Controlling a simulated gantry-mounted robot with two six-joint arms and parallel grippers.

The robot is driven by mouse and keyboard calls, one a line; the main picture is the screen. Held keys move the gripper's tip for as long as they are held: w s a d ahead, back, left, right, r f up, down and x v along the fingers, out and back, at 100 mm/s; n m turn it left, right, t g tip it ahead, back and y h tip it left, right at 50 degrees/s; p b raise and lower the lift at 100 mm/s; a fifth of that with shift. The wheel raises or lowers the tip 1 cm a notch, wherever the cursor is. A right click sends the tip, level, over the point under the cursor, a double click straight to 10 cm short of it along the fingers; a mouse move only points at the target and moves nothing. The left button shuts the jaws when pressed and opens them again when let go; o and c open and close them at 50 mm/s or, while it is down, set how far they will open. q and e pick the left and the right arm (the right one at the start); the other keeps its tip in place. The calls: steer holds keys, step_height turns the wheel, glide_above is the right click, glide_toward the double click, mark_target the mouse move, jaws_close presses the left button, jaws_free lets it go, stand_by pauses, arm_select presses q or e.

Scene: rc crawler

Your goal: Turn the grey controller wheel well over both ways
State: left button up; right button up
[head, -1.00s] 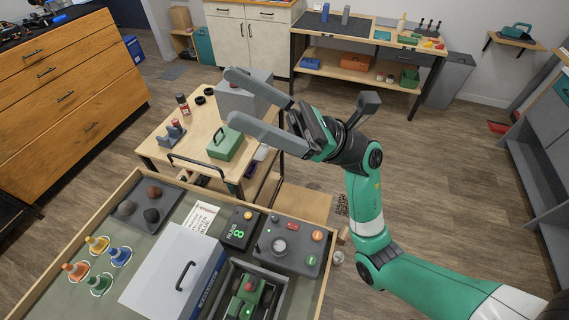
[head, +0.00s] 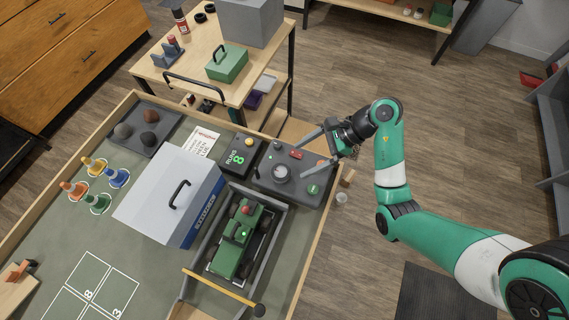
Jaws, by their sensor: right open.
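The grey controller wheel (head: 281,172) is a round knob on the dark controller box (head: 262,182) at the tray's right side. A red button, an orange button and a green button sit around it on the box. My right gripper (head: 307,153) is open, its two fingers pointing left over the controller's right part. The wheel lies a little left of and below the fingers in the picture, apart from them as far as I can tell. My left gripper is not in view.
The green crawler (head: 232,250) stands in a grey trough just below the controller. A black counter box (head: 238,157) showing 8 and a grey lidded box (head: 160,200) are to the left. A wooden cart (head: 150,90) stands behind. Open floor lies right.

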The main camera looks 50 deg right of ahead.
mark_target(281, 171)
steer(key=b+x, duration=0.4)
steer(key=x, duration=0.2)
steer(key=shift+s+d+f, duration=0.15)
steer(key=shift+s+f, duration=0.05)
steer(key=shift+w+a+f, duration=0.4)
steer(key=shift+w+a, duration=0.15)
steer(key=shift+a, duration=0.1)
steer(key=shift+w+a+f, duration=0.15)
steer(key=shift+w+f, duration=0.05)
steer(key=shift+f, duration=0.05)
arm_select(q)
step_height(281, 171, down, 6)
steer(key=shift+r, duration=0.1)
